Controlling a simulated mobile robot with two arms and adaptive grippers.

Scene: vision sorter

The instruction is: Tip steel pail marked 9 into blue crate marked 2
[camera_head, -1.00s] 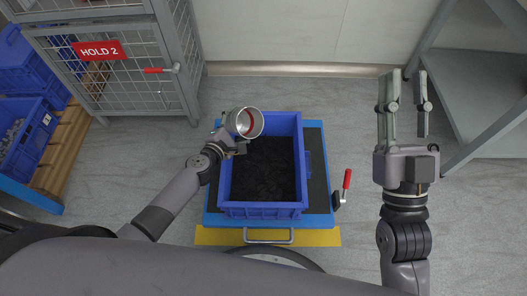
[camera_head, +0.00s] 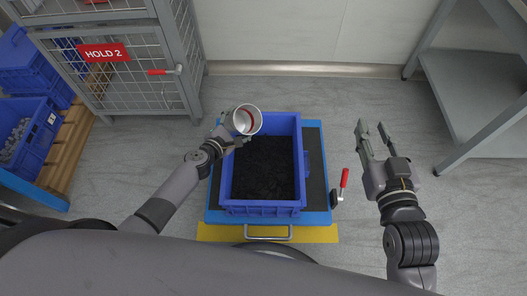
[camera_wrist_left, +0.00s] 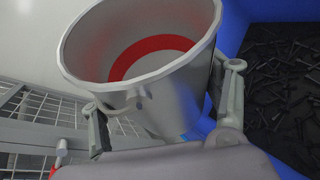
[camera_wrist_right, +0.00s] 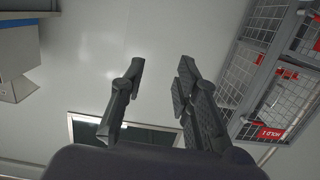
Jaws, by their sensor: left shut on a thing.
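My left gripper (camera_head: 234,142) is shut on a steel pail (camera_head: 245,120), with a finger on each side of it in the left wrist view (camera_wrist_left: 165,125). The pail is tilted, its mouth turned up toward the head camera. A red ring shows inside, and the inside looks empty. It is at the upper left edge of a blue crate (camera_head: 262,211). Dark small pieces cover the crate's floor. No number is readable on pail or crate. My right gripper (camera_head: 372,135) is open and empty, right of the crate; its parted fingers show in the right wrist view (camera_wrist_right: 155,95).
The crate stands on a blue cart (camera_head: 314,165) with a dark top and a red-handled lever (camera_head: 344,178). A wire cage marked HOLD 2 (camera_head: 115,75) is at upper left. Blue bins (camera_head: 30,135) are at far left. A grey shelf (camera_head: 470,100) is at right. Floor between is clear.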

